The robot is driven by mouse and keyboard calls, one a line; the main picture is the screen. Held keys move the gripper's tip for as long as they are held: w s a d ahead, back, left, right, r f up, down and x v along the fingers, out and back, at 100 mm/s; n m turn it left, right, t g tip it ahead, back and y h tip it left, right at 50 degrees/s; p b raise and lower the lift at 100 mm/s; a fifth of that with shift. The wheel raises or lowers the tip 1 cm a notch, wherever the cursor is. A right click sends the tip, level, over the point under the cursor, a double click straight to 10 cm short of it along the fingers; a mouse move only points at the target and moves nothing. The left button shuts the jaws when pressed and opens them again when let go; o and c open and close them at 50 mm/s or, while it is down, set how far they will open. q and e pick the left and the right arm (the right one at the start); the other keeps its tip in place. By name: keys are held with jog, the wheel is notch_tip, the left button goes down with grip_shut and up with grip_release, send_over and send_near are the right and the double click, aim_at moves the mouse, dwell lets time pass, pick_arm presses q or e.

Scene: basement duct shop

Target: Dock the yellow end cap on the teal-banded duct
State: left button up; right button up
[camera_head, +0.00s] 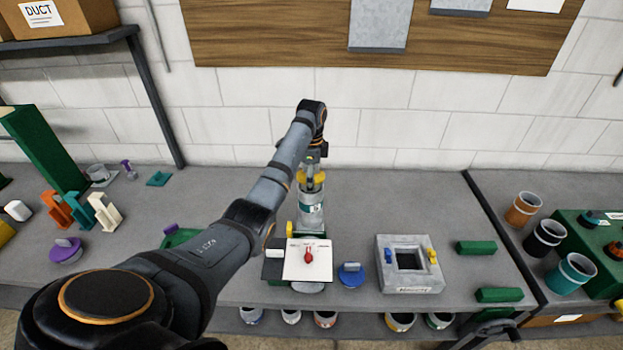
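A grey metal duct (310,197) with a teal band stands upright near the back middle of the bench. My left gripper (312,172) is directly above its top, pointing down. Yellow parts show on both sides of the fingertips at the duct's top and look like the yellow end cap (319,177). The gripper seems shut on it, though the fingers are small and partly hidden. I cannot tell whether the cap touches the duct's rim. A dark jointed part at the lower right edge may be my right gripper (492,331); its fingers are not clear.
A white board with a red knob (308,257) and a blue knobbed disc (351,275) lie in front of the duct. A grey square frame (383,285) and green blocks (476,247) are to the right. Coloured brackets (80,210) are at left. Banded cans (571,273) stand far right.

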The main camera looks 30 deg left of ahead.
pick_arm(q)
jog(key=shift+s+f, duration=0.1)
jog(key=shift+f, duration=0.5)
jog(key=o, duration=1.5)
jog(key=shift+d, duration=0.1)
jog(key=shift+c, duration=0.2)
jog(key=shift+f, duration=0.15)
